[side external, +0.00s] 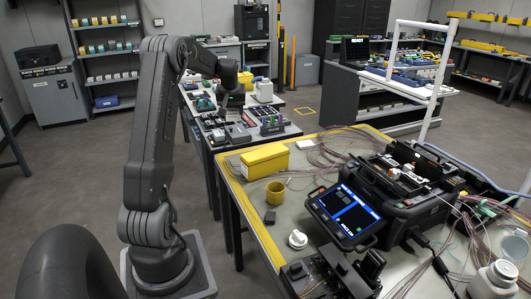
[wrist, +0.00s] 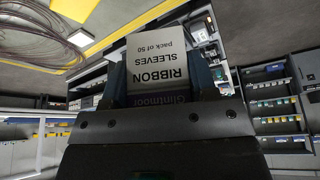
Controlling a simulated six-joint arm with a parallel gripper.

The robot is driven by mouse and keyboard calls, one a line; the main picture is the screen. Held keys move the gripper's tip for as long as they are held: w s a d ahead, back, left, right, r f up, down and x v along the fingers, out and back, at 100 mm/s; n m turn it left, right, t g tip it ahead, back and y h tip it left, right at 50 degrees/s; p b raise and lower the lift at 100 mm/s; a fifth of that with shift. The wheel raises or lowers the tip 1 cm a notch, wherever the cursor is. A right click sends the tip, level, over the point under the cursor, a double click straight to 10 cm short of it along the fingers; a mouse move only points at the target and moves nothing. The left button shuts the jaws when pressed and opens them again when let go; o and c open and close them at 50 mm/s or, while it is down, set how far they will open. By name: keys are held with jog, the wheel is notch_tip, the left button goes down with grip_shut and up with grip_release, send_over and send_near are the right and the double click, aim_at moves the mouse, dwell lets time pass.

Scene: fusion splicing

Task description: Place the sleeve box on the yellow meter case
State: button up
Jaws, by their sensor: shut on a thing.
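The sleeve box (wrist: 160,62) is a white carton printed "RIBBON SLEEVES pack of 50", with a dark band at its lower end. My gripper (wrist: 165,80) is shut on it, with a finger at each side of the carton in the wrist view. In the side view my gripper (side external: 233,98) is above the back bench, and I cannot make out the box there. The yellow meter case (side external: 264,161) lies closed on the far left corner of the front table, apart from my gripper and nearer the camera. Its top looks bare.
A yellow cup (side external: 276,192) and a small dark block (side external: 270,217) stand in front of the case. A blue-screened tablet (side external: 347,213) and a black splicing machine (side external: 405,190) are to the right. Loose fibres (side external: 325,150) lie beside the case. The back bench is crowded.

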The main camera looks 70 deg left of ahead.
aim_at(234, 117)
notch_tip(234, 117, down, 2)
jog(key=shift+f, duration=0.2)
jog(key=shift+w+f, duration=0.2)
jog(key=shift+f, duration=0.15)
jog(key=w+d+f, duration=0.1)
jog(key=w+f, duration=0.1)
jog(key=w, duration=0.1)
jog(key=w+f, duration=0.2)
jog(key=w, duration=0.2)
jog(key=w+d+f, duration=0.1)
jog(key=w+f, duration=0.1)
jog(key=w, duration=0.2)
jog(key=shift+d+f, duration=0.35)
jog(key=shift+f, duration=2.1)
jog(key=shift+f, duration=0.1)
jog(key=o, duration=0.9)
